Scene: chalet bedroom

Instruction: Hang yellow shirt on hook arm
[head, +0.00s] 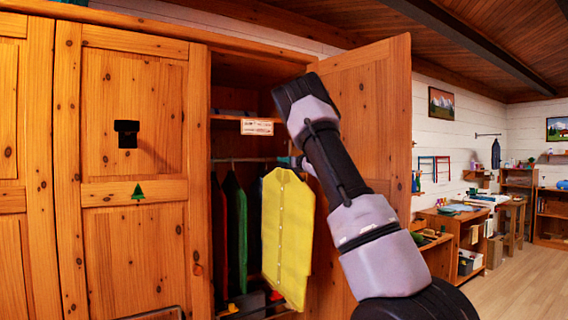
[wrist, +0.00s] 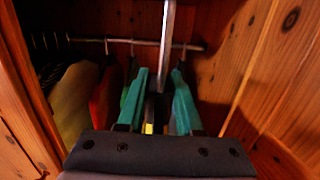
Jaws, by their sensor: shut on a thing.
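The yellow shirt (head: 288,235) hangs upright, its front turned to the head camera, at the open wardrobe's right side. My gripper (head: 290,162) is at its top edge, mostly hidden behind my arm. In the wrist view, the teal fingers (wrist: 161,90) close on a dark piece between them, with a sliver of the yellow shirt (wrist: 148,129) below. How the shirt hangs from the fingers is hidden. A black hook-like fitting (head: 127,133) sticks out from the closed wardrobe door at left; I cannot tell whether it is the hook arm.
A red garment (head: 219,235) and a green garment (head: 236,225) hang from the wardrobe rail (wrist: 130,41). The open door (head: 365,150) stands right of my arm. Containers sit on the wardrobe floor. A dark garment (head: 496,153) hangs on the far wall. Floor at right is clear.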

